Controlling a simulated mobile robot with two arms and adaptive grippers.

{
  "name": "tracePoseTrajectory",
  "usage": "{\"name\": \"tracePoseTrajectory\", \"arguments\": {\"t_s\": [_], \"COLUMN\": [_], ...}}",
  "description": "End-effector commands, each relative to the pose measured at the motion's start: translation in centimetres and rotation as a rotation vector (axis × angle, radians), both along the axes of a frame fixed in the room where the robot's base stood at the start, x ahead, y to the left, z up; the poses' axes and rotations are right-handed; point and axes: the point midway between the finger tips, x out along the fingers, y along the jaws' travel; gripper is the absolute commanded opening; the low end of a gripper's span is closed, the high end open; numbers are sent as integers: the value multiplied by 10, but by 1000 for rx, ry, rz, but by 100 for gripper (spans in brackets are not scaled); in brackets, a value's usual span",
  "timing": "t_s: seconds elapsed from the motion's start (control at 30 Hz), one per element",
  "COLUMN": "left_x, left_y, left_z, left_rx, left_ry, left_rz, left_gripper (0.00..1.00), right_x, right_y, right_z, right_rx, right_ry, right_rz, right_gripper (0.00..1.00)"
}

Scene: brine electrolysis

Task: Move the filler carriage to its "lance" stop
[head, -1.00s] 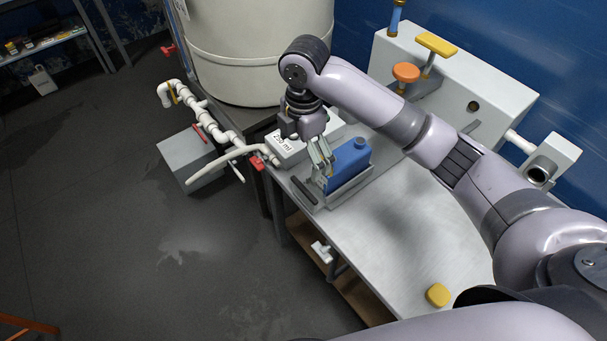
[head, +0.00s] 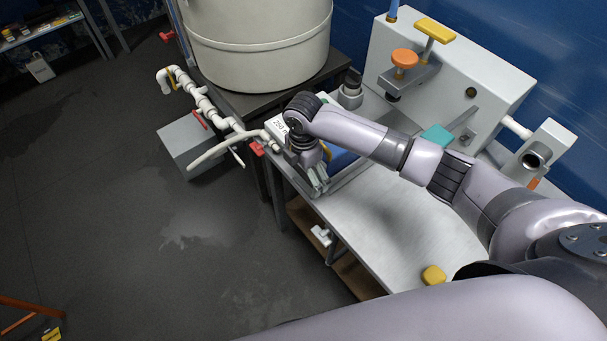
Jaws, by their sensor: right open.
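The filler carriage seems to be the low grey tray (head: 352,173) on the steel bench, holding a blue canister (head: 342,160). My right arm hides most of both. My right gripper (head: 320,184) is open and points down at the tray's front left end, by the bench's left edge. Whether it touches anything there cannot be told. The dark bar at that end is hidden behind the gripper. No "lance" mark can be read. My left gripper is not in view.
A white box (head: 277,128) marked "250 ml" sits beside the gripper. A teal block (head: 437,135) and a grey-white cabinet (head: 450,75) with orange (head: 404,58) and yellow (head: 434,30) knobs stand behind. A yellow knob (head: 433,275) is at the front. The bench's middle is clear.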

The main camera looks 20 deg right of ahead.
Motion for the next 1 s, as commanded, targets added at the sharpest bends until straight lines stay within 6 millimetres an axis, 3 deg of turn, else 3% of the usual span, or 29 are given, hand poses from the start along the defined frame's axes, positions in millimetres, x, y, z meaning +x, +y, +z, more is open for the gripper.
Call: {"name": "tracePoseTrajectory", "arguments": {"t_s": [0.2, 0.47, 1.0], "left_x": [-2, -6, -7], "left_y": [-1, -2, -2], "left_z": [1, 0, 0], "left_rx": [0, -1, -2], "left_ry": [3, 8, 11], "left_rz": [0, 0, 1], "left_gripper": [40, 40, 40], "right_x": [-1, 0, 0], "right_y": [0, 0, 0], "right_z": [-14, -15, -14], "right_rx": [-1, -1, -1], "right_ry": [1, 1, 1], "right_rz": [1, 1, 1], "right_gripper": [100, 99, 63]}}
